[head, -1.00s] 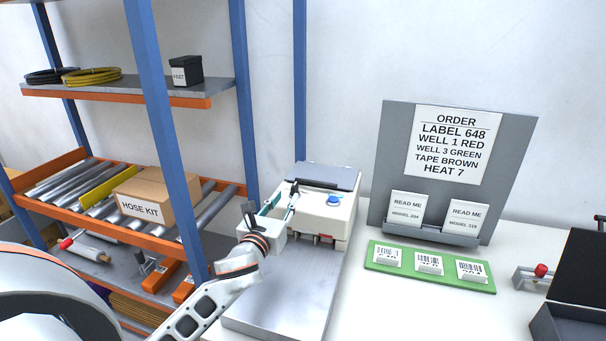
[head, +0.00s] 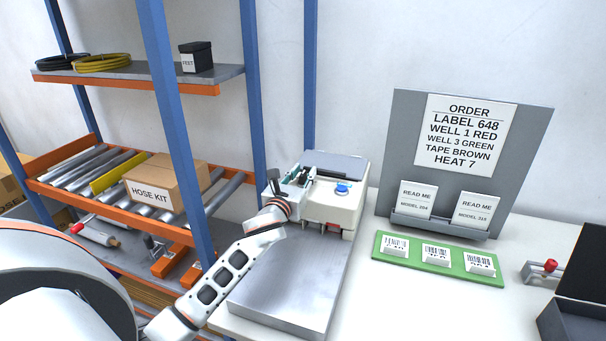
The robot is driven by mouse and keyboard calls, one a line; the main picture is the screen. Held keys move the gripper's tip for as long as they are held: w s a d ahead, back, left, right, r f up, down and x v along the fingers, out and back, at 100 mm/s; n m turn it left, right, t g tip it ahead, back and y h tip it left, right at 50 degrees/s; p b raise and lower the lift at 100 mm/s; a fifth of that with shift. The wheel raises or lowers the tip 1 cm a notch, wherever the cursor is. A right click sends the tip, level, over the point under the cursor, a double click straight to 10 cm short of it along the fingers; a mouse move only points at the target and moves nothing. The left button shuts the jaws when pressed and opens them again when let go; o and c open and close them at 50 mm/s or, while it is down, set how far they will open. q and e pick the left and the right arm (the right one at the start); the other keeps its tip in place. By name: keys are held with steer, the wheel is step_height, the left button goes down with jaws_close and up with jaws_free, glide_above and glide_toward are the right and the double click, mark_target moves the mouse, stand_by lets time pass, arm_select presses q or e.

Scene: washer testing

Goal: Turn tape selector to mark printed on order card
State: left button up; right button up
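The order card (head: 460,135) stands on a grey board at right and reads LABEL 648, WELL 1 RED, WELL 3 GREEN, TAPE BROWN, HEAT 7. A white machine (head: 328,212) with a grey lid and a blue button (head: 342,187) sits on the bench in the middle. I cannot make out the tape selector or its marks; my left arm covers the machine's left side. My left gripper (head: 292,182) is at the machine's upper left. Its dark fingers are small and partly hidden, so its opening and any contact are unclear. My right gripper is out of view.
A grey metal plate (head: 285,290) lies in front of the machine. A green tray (head: 440,262) holds several barcode labels. Two READ ME booklets stand in the board's holder (head: 440,228). An orange and blue shelf (head: 140,85) is at left.

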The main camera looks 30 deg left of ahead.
arm_select(q)
jaws_close()
